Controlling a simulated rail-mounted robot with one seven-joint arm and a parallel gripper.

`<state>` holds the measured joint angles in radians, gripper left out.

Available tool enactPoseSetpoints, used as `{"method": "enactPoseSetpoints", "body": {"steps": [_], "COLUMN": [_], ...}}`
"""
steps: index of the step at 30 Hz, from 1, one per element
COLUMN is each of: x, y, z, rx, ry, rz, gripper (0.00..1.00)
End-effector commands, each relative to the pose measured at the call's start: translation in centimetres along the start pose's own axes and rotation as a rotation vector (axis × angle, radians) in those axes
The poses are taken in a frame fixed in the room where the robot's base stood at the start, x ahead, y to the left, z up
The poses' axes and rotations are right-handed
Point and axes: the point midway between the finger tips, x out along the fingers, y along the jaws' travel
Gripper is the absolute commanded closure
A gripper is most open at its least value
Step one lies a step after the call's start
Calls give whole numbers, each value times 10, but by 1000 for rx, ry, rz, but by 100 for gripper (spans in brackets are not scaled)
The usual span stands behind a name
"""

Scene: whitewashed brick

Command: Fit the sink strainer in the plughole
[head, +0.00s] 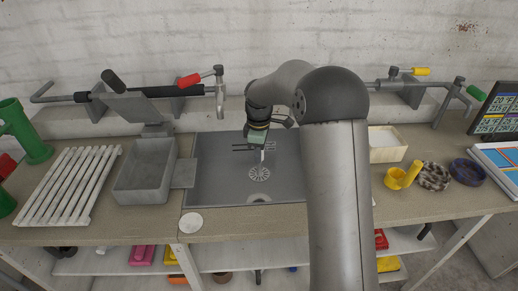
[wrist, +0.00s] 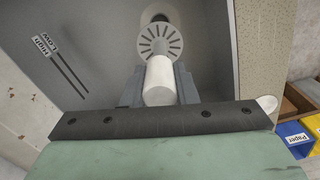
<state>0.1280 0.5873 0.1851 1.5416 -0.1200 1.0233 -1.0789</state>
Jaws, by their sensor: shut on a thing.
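The strainer is a pale round disc with radial slots (head: 260,174) and a white upright handle. My gripper (head: 262,148) is shut on the handle. In the wrist view, the handle (wrist: 160,78) sits between the two grey fingers (wrist: 159,90), with the slotted disc (wrist: 160,40) beyond them. The disc is over the grey sink basin (head: 215,180). The plughole (head: 259,197) shows just in front of the disc in the head view. A dark opening (wrist: 161,17) shows past the disc's edge in the wrist view, partly hidden. The disc's height above the basin floor is unclear.
A grey metal tub (head: 145,185) and a white slatted rack (head: 68,186) stand left of the basin. A white disc (head: 191,222) lies on the front counter. Taps and pipes run behind.

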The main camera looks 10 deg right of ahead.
Motion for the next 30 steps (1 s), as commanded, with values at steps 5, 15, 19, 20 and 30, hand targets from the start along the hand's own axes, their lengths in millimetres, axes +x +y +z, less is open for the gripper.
{"method": "enactPoseSetpoints", "body": {"steps": [5, 15, 19, 20, 30], "x": [26, 67, 83, 86, 127], "y": [0, 0, 0, 0, 0], "z": [0, 0, 0, 0, 0], "rx": [0, 1, 1, 1, 1], "ry": [0, 0, 0, 0, 0], "rz": [-1, -1, -1, -2, -1], "gripper": [100, 100, 100, 100, 100]}}
